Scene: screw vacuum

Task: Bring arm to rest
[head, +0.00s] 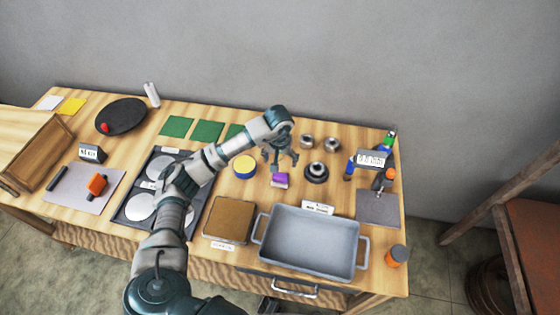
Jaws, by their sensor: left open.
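My left arm (176,205) comes in from the bottom left and reaches across the table (140,122). Its left gripper (280,160) is open and points down over the middle of the table. It hangs just above and behind a small purple block (280,180). I cannot tell whether the fingers touch the block. The fingers hold nothing that I can see. I do not see my right gripper.
A grey tray (310,240) and a brown box (229,218) stand in front. A yellow-topped tin (244,167) is left of the gripper. Round metal parts (316,171) and small bottles (390,140) are to the right. A black plate (121,117) lies at left.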

